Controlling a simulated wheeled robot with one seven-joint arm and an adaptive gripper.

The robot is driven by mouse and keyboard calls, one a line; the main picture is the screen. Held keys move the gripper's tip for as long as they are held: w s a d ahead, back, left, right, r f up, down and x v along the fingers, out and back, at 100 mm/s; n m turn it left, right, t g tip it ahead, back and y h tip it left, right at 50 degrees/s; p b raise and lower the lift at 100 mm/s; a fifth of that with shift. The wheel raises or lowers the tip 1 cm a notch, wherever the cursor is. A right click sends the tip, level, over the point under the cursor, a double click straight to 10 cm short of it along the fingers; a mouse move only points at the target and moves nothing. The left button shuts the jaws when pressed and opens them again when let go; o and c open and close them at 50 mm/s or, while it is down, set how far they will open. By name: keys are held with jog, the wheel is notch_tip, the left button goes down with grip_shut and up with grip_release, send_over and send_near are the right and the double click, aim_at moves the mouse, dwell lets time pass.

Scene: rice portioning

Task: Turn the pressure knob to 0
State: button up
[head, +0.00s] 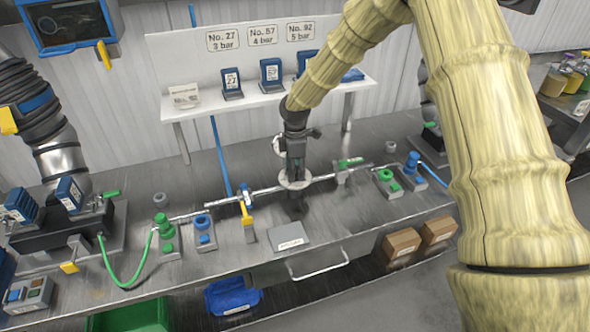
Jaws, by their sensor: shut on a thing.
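My gripper (295,172) points down at the middle of the metal bench, over the pipe line. It is shut on what appears to be the pressure knob, which the fingers mostly hide. A round pale disc (296,184), possibly a gauge, shows around the fingertips. A dark part (296,208) stands just below it on the bench. The knob's setting and any marks on it cannot be read from here.
A metal pipe (323,178) runs to both sides, with a yellow-handled valve (246,212) at left and a green-handled valve (350,162) at right. A white shelf (262,101) with blue-framed cards stands behind. A grey plate (289,236) lies in front.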

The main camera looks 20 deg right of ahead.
aim_at(296, 168)
jog(key=o, duration=1)
jog(key=shift+d, duration=0.1)
notch_tip(296, 168, up, 12)
jog(key=shift+r, duration=0.1)
